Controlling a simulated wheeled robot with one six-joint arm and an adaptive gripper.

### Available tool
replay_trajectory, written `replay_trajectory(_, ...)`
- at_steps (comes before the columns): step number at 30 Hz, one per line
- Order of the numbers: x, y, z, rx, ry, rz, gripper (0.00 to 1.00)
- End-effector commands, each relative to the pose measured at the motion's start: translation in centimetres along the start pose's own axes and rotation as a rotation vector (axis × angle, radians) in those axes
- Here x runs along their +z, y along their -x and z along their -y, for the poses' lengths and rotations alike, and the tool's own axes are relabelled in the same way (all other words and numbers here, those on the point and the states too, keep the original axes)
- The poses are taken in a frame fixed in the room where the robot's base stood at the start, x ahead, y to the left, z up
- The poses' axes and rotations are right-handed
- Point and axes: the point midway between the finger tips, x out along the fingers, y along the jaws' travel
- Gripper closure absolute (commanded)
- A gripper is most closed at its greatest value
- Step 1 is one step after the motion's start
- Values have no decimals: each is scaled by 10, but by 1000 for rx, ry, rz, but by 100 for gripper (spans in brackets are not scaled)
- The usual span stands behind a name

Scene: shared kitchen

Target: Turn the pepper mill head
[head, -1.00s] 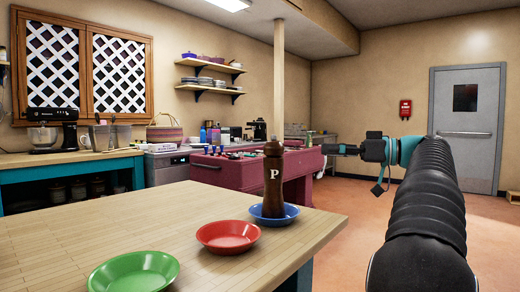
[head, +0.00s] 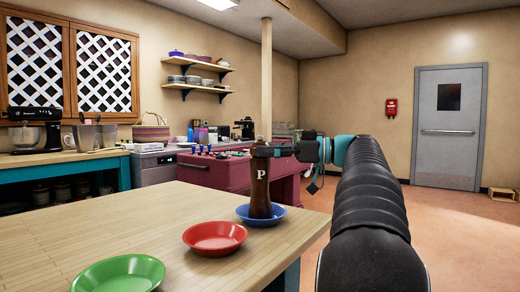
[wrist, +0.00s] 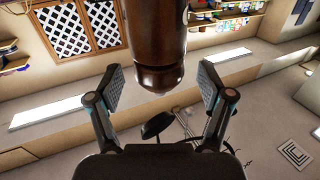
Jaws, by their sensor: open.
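The dark brown pepper mill (head: 260,190), marked with a white P, stands upright on the blue plate (head: 281,219) near the table's far right corner. My gripper (head: 270,151) reaches in level from the right at the height of the mill's head. In the wrist view my gripper (wrist: 164,82) is open, with one finger on each side of the mill head (wrist: 160,76). Gaps show between the head and both finger pads.
A red plate (head: 215,238) and a green plate (head: 118,274) lie on the wooden table (head: 150,215), left of and nearer than the mill. A dark red counter (head: 222,173) with small items stands behind. Open floor (head: 440,235) lies right.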

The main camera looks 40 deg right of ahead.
Motion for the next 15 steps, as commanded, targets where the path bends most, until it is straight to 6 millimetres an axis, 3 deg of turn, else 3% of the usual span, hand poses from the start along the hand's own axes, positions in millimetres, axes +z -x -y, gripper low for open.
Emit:
replay_trajectory(6,0,-19,0,0,-1,0,20)
replay_trajectory(15,0,-22,0,1,-1,1,20)
